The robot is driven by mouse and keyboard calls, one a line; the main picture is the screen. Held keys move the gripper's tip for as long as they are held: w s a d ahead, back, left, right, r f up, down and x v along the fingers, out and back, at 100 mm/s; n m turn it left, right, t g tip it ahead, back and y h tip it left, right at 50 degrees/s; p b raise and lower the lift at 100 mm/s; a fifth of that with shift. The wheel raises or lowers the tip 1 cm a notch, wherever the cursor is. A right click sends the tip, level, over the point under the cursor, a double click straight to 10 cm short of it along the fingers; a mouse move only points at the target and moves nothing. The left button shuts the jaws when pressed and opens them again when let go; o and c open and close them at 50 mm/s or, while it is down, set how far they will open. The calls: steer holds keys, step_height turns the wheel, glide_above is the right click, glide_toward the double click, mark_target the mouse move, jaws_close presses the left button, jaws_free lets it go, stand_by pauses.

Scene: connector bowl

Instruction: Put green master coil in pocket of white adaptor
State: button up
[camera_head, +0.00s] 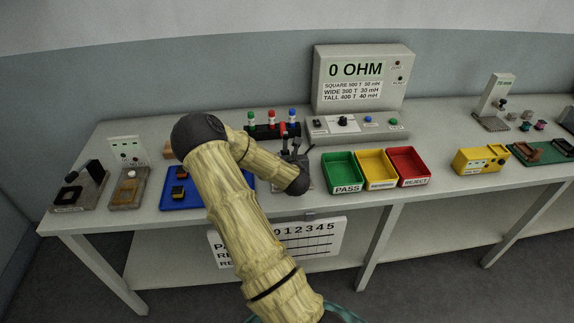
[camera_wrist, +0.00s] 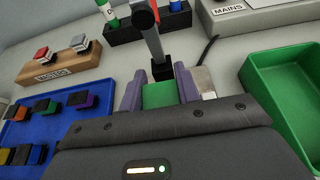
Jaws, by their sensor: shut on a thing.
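My gripper (camera_wrist: 159,92) is shut on the green master coil (camera_wrist: 159,95), which shows as a green block between its two purple fingers. A grey post with a black block at its end stands just beyond the coil. A pale block (camera_wrist: 205,83) sits against the outer side of the right finger; I cannot tell whether it is the white adaptor. No pocket is visible, and the coil's underside is hidden by my gripper. In the head view my gripper (camera_head: 296,150) is small and dark above the middle of the bench, and the coil cannot be made out.
A wooden masters holder (camera_wrist: 58,66) with a red-topped and a grey-topped coil stands left. A blue tray (camera_wrist: 75,130) of small coils lies nearer. A green PASS bin (camera_wrist: 285,90) is close on the right, beside yellow and red bins. The 0 OHM meter (camera_head: 360,80) stands behind.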

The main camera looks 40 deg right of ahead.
steer(key=shift+f, duration=1.85)
steer(key=shift+f, duration=0.2)
steer(key=o, duration=0.7)
steer(key=shift+r, duration=0.25)
steer(key=b+v, duration=0.1)
steer(key=v, duration=1.1)
